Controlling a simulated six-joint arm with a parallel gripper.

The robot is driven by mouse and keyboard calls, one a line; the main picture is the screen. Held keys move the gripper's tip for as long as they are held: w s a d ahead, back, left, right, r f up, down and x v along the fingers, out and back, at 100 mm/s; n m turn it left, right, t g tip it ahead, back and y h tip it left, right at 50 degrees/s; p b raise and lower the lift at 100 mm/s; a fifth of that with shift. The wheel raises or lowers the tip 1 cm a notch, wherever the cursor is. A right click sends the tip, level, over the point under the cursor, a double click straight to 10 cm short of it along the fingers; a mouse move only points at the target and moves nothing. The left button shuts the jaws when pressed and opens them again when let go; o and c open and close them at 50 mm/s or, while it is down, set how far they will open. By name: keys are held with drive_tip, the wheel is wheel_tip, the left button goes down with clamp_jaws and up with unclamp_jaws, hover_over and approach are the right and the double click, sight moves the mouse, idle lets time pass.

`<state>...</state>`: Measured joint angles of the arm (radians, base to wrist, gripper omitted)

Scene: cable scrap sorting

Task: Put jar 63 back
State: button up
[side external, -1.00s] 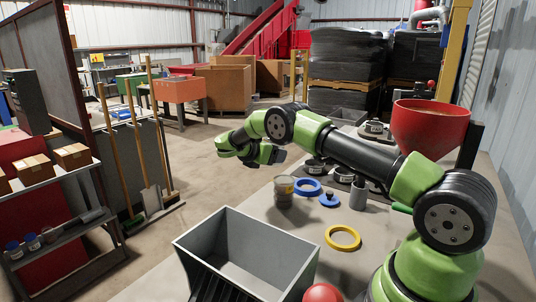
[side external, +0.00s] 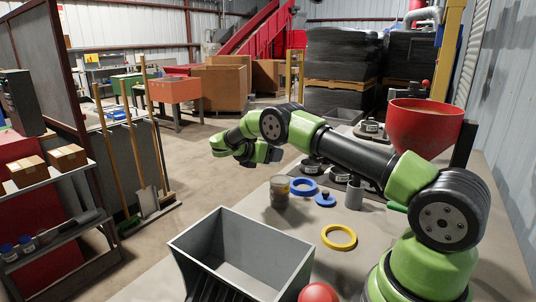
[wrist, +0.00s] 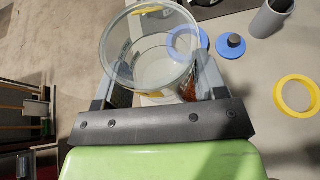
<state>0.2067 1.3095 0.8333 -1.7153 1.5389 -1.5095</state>
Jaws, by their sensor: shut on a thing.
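A clear jar (wrist: 150,55) with a yellowish patch and some reddish-brown contents fills the space between my fingers in the wrist view. My gripper (wrist: 158,82) is shut on it, one finger at each side. In the side view the jar (side external: 279,192) shows below my wrist, at the left edge of the grey table; its number is not readable. The fingers are not clear there, and I cannot tell whether the jar's bottom touches the table. Dark round bases with pale labels (side external: 311,168) stand behind it, partly hidden by my arm.
A blue ring (side external: 304,187), a blue knobbed disc (side external: 325,200) and a grey cylinder (side external: 354,194) are right of the jar. A yellow ring (side external: 339,237) lies nearer. A grey bin (side external: 290,262) stands at the front, with a red ball (side external: 318,292) beside it. A red funnel (side external: 428,125) stands behind.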

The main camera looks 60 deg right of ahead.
drive_tip(key=s+a+f+n+t, duration=0.15)
drive_tip(key=s+a, duration=0.25)
drive_tip(key=a, duration=0.7)
drive_tip(key=f, duration=0.6)
drive_tip(key=shift+a, duration=0.3)
drive_tip(key=shift+f, duration=2.35)
drive_tip(key=shift+f, duration=0.1)
drive_tip(key=o, duration=1.1)
